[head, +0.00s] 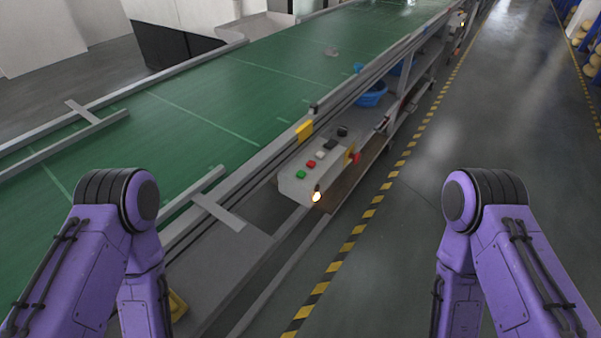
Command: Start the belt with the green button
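A grey control box (298,188) is mounted on the near side of the conveyor. Its top carries a green button (301,174) at the near left end, a red button (311,164) beside it, then a white button (320,155) and dark switches. An orange-white lamp (316,196) glows at the box's near corner. The green conveyor belt (215,95) runs from the lower left to the upper right. My two purple arms stand at the left and right, bent downward. Both grippers are outside the picture, and no part of my arms touches the box.
A yellow piece (304,130) sits on the conveyor's side rail behind the box. Blue bins (372,95) lie on the shelf under the belt. A yellow-black floor stripe (358,228) runs alongside. The grey floor (405,215) right of it is clear.

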